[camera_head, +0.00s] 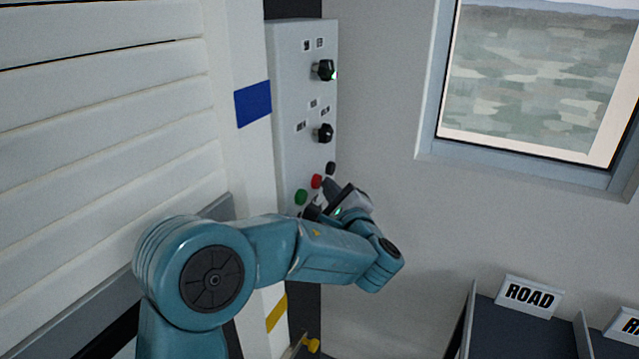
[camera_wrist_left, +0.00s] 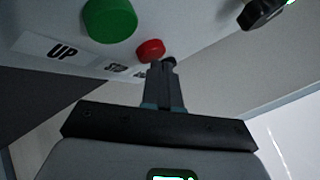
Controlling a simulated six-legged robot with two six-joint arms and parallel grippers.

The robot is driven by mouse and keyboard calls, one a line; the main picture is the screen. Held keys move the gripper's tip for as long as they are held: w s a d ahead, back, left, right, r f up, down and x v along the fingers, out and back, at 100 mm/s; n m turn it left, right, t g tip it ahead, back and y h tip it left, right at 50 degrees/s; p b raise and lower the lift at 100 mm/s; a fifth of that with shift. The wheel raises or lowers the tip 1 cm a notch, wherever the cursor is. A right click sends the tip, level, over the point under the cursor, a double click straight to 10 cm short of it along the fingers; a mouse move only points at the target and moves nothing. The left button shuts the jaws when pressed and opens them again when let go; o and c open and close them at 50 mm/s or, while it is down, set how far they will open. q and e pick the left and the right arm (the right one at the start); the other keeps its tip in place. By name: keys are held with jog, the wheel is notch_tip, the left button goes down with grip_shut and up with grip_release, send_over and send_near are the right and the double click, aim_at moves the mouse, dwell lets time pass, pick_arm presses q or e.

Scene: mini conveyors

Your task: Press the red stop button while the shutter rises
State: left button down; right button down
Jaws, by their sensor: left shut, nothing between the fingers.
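The red stop button (camera_head: 316,181) is on a grey control panel (camera_head: 290,100), between a green button (camera_head: 300,197) and a black button (camera_head: 331,168). My left gripper (camera_head: 326,188) is shut and empty, close by the red button. In the left wrist view, the shut fingertips (camera_wrist_left: 163,66) are just beside the red button (camera_wrist_left: 150,50); I cannot tell whether they touch it. A green button (camera_wrist_left: 110,20) labelled UP is to its left. The white slatted shutter (camera_head: 100,110) has a grey bottom bar (camera_head: 75,295) with a dark gap below. My right gripper is out of view.
Two black knobs (camera_head: 325,70) stick out above the buttons. A white post with a blue mark (camera_head: 253,104) and a yellow mark (camera_head: 277,312) stands between shutter and panel. A window is at upper right. Dark bins with a ROAD sign (camera_head: 529,296) are at lower right.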

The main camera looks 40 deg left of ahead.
pick_arm(q)
jog(key=shift+a, duration=0.25)
dwell(0.3)
jog(key=shift+d, duration=0.15)
jog(key=shift+w+d+b, duration=0.1)
jog(key=shift+d+b, duration=0.3)
jog(key=shift+d, duration=0.3)
jog(key=d, duration=0.2)
jog(key=w+d, duration=0.1)
jog(key=d, duration=0.2)
jog(key=shift+w, duration=0.1)
jog(key=shift+a, duration=0.1)
dwell(0.6)
